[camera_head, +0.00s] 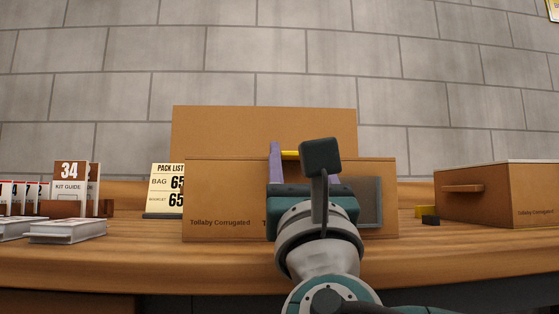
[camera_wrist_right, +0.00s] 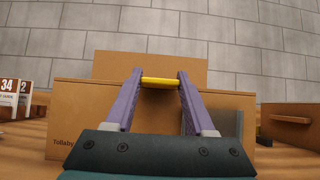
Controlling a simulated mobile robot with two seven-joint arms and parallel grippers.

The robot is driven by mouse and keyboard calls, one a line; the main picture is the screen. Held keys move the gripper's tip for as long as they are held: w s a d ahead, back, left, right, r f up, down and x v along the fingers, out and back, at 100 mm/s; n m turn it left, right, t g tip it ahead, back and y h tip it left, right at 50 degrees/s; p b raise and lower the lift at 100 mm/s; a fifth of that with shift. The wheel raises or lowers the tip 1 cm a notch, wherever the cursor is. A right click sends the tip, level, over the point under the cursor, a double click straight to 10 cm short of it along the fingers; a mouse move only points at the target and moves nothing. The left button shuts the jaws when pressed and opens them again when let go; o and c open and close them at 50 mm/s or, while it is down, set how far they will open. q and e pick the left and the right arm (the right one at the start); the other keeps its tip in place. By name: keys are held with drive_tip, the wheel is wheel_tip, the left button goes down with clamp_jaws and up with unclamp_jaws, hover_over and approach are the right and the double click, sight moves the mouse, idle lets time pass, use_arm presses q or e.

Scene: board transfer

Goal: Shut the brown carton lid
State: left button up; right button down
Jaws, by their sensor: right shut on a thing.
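The brown carton (camera_head: 222,200) stands on the wooden table with its lid (camera_head: 230,128) raised upright at the back. It also shows in the right wrist view (camera_wrist_right: 80,105), with the lid (camera_wrist_right: 120,65) up behind it. A grey window panel (camera_head: 371,200) is on its front. My right gripper (camera_head: 296,157) is at the carton's top front edge, its purple fingers pointing towards the lid. In the right wrist view the gripper (camera_wrist_right: 160,79) is shut on a yellow piece (camera_wrist_right: 160,81) spanning its fingertips. The carton's inside is hidden. My left gripper is not in view.
A second brown box (camera_head: 475,192) with a handle stands at right, near a small yellow block (camera_head: 421,211) and black block (camera_head: 430,220). A pack list card (camera_head: 165,188) stands left of the carton. Kit guide booklets (camera_head: 68,190) and white stacks (camera_head: 68,232) are farther left.

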drive_tip(key=shift+w+f, duration=0.1)
drive_tip(key=shift+f, duration=0.2)
drive_tip(key=c, duration=0.6)
unclamp_jaws()
drive_tip(key=o, duration=0.4)
drive_tip(key=shift+r, duration=0.15)
drive_tip(key=shift+c, duration=0.2)
drive_tip(key=v, duration=1)
drive_tip(key=shift+p, duration=0.4)
